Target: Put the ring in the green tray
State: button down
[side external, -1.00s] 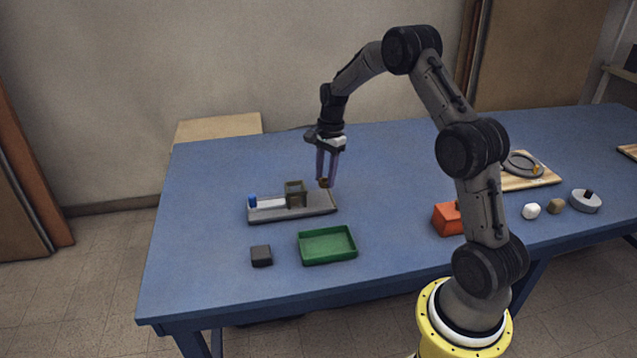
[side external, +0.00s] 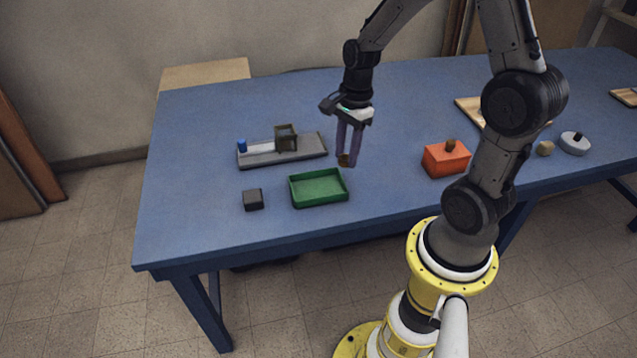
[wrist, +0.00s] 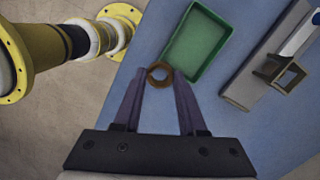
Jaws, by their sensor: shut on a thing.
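The brown ring (wrist: 159,74) is held between the fingertips of my gripper (wrist: 160,80) in the wrist view. In the side view my gripper (side external: 348,158) points down, shut on the ring (side external: 343,160), which looks to be above the table. The green tray (side external: 319,188) lies on the blue table, left of and nearer than the gripper in the side view. It looks empty there. In the wrist view the green tray (wrist: 196,43) shows just beyond the ring, up and to the right.
A grey base with a brown square frame (side external: 286,138) and a blue knob (side external: 242,146) lies behind the tray. A dark block (side external: 253,199) sits left of the tray. An orange box (side external: 446,158) stands to the right, with a grey round lidded thing (side external: 575,143) farther right.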

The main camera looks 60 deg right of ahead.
jog(key=s+a, duration=0.5)
send_over(306, 193)
jog(key=shift+n, duration=0.4)
jog(key=f, duration=0.9)
jog(key=shift+s+d, duration=0.2)
jog(key=shift+w+f, duration=0.2)
jog(key=shift+f, duration=1.5)
jog(key=shift+f, duration=0.15)
jog(key=shift+c, duration=2.3)
grip_release()
